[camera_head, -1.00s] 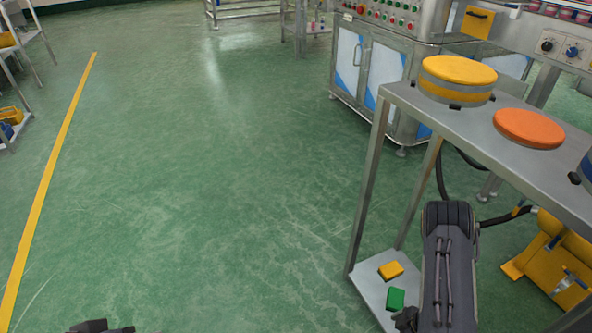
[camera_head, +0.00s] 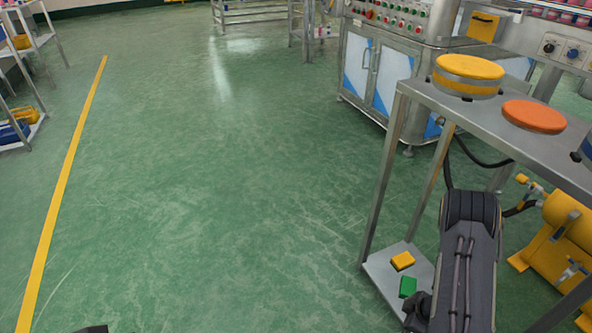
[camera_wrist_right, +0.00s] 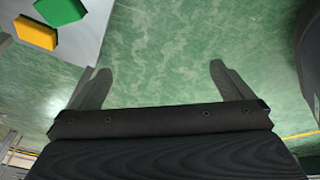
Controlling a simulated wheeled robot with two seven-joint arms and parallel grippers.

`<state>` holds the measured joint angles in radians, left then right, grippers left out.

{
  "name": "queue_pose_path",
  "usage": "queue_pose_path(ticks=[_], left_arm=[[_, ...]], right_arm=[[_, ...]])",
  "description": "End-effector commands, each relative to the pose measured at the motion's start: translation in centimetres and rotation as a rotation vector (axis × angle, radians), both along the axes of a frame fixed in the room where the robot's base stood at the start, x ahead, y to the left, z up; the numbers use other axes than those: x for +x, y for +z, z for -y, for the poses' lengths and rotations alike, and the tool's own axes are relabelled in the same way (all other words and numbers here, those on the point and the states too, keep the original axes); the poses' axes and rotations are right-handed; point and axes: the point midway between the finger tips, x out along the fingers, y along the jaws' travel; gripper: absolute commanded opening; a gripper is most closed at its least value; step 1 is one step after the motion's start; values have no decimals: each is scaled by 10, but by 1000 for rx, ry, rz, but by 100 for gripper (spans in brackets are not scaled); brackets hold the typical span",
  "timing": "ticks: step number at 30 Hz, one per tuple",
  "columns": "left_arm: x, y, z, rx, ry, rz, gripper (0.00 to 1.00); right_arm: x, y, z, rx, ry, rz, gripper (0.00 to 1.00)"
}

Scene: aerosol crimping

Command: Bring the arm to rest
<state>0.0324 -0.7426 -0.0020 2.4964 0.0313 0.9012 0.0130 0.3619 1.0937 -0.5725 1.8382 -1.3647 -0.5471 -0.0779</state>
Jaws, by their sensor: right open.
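My right arm (camera_head: 467,262) comes up at the lower right of the head view, in front of the metal table. A small dark piece of my left arm (camera_head: 92,328) shows at the bottom edge of the head view. My left gripper is not in view.
The metal table (camera_head: 485,113) carries a yellow round button (camera_head: 469,68) and an orange one (camera_head: 534,116). Its low shelf (camera_head: 385,283) holds a yellow block (camera_head: 402,260) and a green block (camera_head: 408,286), also in the wrist view (camera_wrist_right: 83,16). A yellow machine (camera_head: 565,240) stands right. Open floor lies left.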

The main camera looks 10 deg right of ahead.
Motion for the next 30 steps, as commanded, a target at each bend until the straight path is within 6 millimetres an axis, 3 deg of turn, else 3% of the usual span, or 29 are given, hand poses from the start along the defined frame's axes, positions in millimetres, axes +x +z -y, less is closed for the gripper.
queue_pose_path(ticks=[8,14,17,21,25,30], left_arm=[[0,0,0,0,0,0,36],[0,0,0,0,0,0,36],[0,0,0,0,0,0,36],[0,0,0,0,0,0,36],[0,0,0,0,0,0,36],[0,0,0,0,0,0,36]], right_arm=[[42,84,25,-84,-249,96,100],[53,187,28,-79,-543,162,100],[42,239,16,-29,-688,171,100],[12,299,-15,84,-845,154,100],[-26,343,-56,217,-934,110,100],[-75,374,-105,360,-971,34,100]])
